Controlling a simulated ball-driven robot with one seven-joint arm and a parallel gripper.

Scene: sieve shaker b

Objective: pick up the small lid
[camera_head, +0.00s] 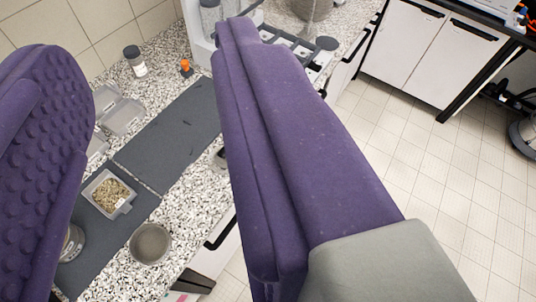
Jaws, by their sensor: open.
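My gripper (143,50) shows as two wide purple fingers, one at the left edge and one across the middle. They are far apart with nothing held between them. Beyond the gap lies a speckled counter. I cannot tell for sure which thing is the small lid. A round grey dish-like piece (151,243) lies near the counter's front edge, and a clear plastic piece (121,113) lies by the dark mat. The left finger partly hides a round metal-looking item (72,243). The right finger hides part of the counter.
Dark mats (170,135) cover part of the speckled counter (190,225). A small tray of grains (110,193) sits on the nearer mat. A dark-capped jar (135,62) and a small orange item (186,67) stand near the wall. Tiled floor (440,190) is open at right.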

